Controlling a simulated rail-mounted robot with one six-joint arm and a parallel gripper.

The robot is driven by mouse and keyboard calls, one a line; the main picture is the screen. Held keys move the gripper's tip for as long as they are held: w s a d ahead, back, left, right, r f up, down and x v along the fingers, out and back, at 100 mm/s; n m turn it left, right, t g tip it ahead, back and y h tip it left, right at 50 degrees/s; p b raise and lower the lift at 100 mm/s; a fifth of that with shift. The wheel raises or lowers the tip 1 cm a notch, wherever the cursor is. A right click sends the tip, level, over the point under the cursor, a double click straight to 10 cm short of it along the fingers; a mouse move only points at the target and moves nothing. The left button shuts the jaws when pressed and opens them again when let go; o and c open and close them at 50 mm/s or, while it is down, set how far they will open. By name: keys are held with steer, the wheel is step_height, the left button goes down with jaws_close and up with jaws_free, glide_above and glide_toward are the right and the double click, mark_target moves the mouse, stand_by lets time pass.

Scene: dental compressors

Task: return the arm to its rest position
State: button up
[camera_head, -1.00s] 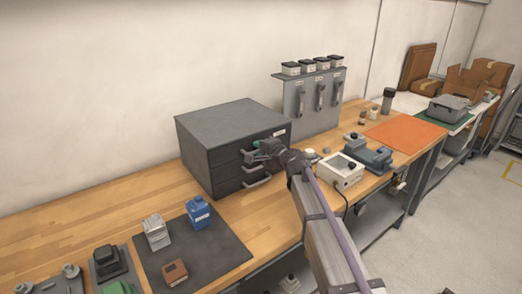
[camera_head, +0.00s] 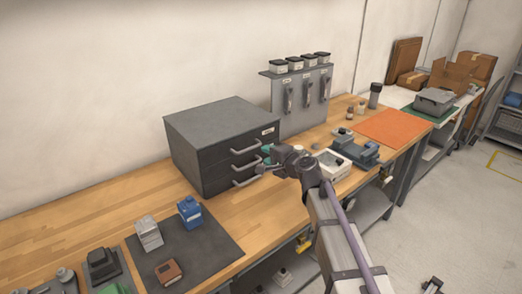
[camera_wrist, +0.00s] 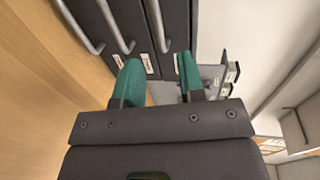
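My gripper (camera_head: 267,156) is in front of the right side of the grey drawer cabinet (camera_head: 222,115) in the head view, close to its drawer handles. In the wrist view, its two green fingers (camera_wrist: 158,78) stand apart with nothing between them, so it is open and empty. Beyond the fingers, the wrist view shows the dark drawer fronts (camera_wrist: 167,20) with metal handles and labels. The drawers look shut. I cannot tell from these views whether a finger touches the cabinet. My arm stretches from the lower right over the bench edge.
A white box (camera_head: 333,165) and a blue-grey device (camera_head: 355,148) stand near my arm. An orange mat (camera_head: 393,126) lies farther right. Open floor (camera_head: 440,200) is at right.

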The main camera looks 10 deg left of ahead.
steer(key=s+d+f+n+g+h, duration=0.45)
steer(key=s+f+n+g, duration=0.35)
steer(key=s, duration=0.5)
steer(key=s+d+f+g+h, duration=0.1)
steer(key=s+d+f+h, duration=0.1)
steer(key=s+d, duration=0.5)
steer(key=s+d+f+g+h, duration=0.1)
steer(key=s+d+f+h, duration=0.2)
steer(key=d, duration=1.2)
steer(key=s+h, duration=0.2)
steer(key=s, duration=0.2)
steer(key=shift+s, duration=0.25)
